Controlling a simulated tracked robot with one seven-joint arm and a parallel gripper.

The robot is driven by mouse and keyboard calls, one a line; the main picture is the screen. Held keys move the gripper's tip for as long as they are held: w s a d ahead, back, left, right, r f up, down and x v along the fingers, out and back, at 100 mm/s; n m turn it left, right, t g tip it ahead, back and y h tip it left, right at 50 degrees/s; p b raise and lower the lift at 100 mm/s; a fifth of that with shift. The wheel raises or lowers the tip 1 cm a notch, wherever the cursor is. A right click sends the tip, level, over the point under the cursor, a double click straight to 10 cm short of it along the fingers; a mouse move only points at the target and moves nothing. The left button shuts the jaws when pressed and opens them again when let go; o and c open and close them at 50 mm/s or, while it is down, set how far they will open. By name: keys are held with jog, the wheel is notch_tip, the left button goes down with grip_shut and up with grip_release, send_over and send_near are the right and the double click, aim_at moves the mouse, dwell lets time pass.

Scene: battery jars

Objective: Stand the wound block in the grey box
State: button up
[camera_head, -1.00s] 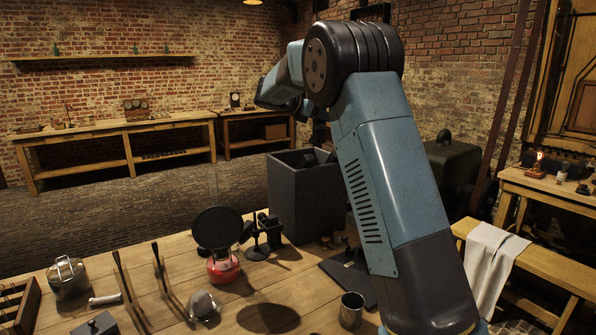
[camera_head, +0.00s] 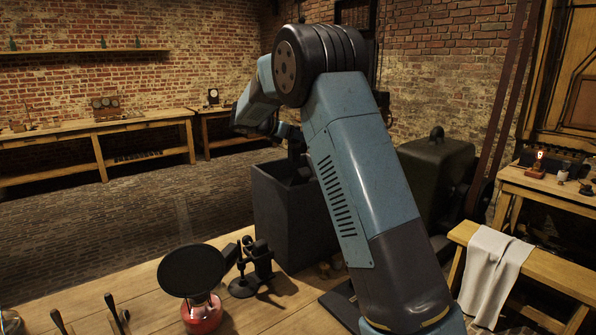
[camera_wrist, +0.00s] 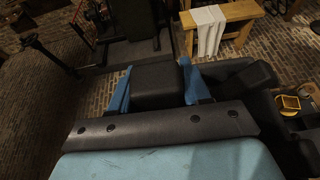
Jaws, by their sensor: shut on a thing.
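The grey box (camera_head: 285,218) is a tall, dark, open-topped box at the table's far edge in the head view. Its right side is hidden behind my arm. My gripper (camera_wrist: 156,78) shows in the wrist view with two blue fingers on either side of a dark block, which I take for the wound block (camera_wrist: 157,86). The fingers are shut on it; its winding is too dark to make out. In the head view a dark shape stands at the box's opening below my wrist. I cannot tell how deep it reaches or whether it touches the box.
A round black disc (camera_head: 192,270) on a red base and a small black stand (camera_head: 246,280) are on the table before the box. A dark green cabinet (camera_head: 436,180) and a bench with white cloth (camera_head: 492,270) are to the right.

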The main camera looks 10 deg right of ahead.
aim_at(300, 158)
jog(key=f, duration=0.2)
jog(key=d+f, duration=0.1)
jog(key=f, duration=0.1)
jog(key=shift+d+f, duration=0.1)
jog(key=shift+f, duration=2.1)
jog(key=shift+s, duration=0.1)
jog(key=o, duration=1.2)
jog(key=shift+f, duration=0.1)
jog(key=shift+o, duration=0.2)
